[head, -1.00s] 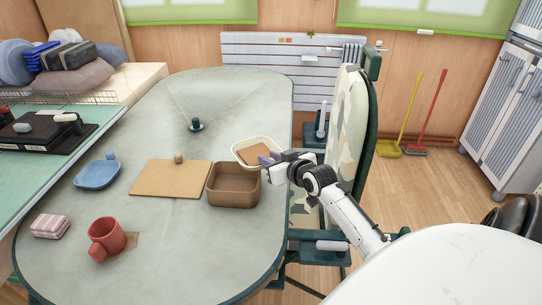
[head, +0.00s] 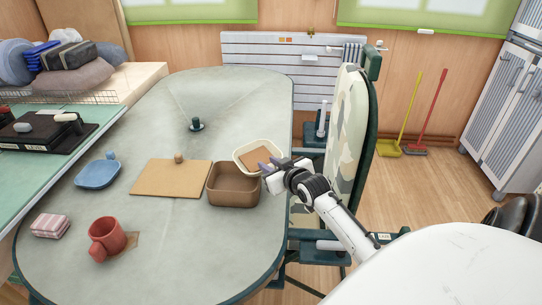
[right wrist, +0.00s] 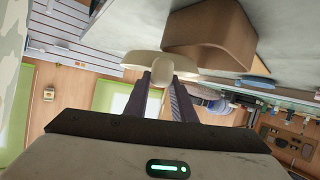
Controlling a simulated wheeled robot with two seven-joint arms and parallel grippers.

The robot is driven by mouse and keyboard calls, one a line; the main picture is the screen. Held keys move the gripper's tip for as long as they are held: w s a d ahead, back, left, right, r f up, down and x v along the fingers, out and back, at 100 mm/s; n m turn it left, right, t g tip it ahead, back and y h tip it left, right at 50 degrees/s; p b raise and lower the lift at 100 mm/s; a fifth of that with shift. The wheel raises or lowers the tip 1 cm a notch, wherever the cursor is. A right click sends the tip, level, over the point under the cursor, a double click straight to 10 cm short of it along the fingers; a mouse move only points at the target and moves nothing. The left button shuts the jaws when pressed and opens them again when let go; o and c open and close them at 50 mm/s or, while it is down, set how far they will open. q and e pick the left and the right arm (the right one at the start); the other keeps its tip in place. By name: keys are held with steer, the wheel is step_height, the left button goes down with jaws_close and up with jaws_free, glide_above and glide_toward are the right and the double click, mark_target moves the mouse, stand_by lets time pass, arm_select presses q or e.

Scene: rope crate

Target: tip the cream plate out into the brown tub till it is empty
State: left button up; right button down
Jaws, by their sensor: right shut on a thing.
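The cream plate (head: 241,149) is in my right gripper (head: 268,166), just behind and right of the brown tub in the head view. A flat brown piece (head: 256,157) lies in the plate, which looks close to level. The right gripper is shut on the plate's near rim; the right wrist view shows both fingers at the plate (right wrist: 158,64). The brown tub (head: 233,192) stands on the grey-green table and also shows in the right wrist view (right wrist: 215,45). The tub's floor is partly visible and looks bare. My left gripper is not in view.
A tan board (head: 165,180) with a small knob-like thing (head: 178,158) lies left of the tub. A blue dish (head: 97,174), a red mug (head: 104,238) and a pink striped cloth (head: 50,226) are further left. A dark green object (head: 196,124) stands behind. A camouflage-patterned panel (head: 347,130) rises at right.

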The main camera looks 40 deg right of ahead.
steer(key=shift+w+a+r+n+h, duration=0.15)
steer(key=shift+a+r+n+h, duration=0.45)
steer(key=shift+r+n, duration=0.25)
steer(key=a+n+h, duration=0.1)
steer(key=a+r+n+h, duration=0.1)
steer(key=n, duration=0.1)
steer(key=shift+w+r+n+b, duration=0.15)
steer(key=shift+w+n+b, duration=0.1)
steer(key=shift+b, duration=0.15)
steer(key=shift+w+a+r+n+h+b, duration=0.1)
steer(key=shift+a+n+h+b, duration=0.4)
steer(key=shift+n+b, duration=0.2)
stand_by(0.3)
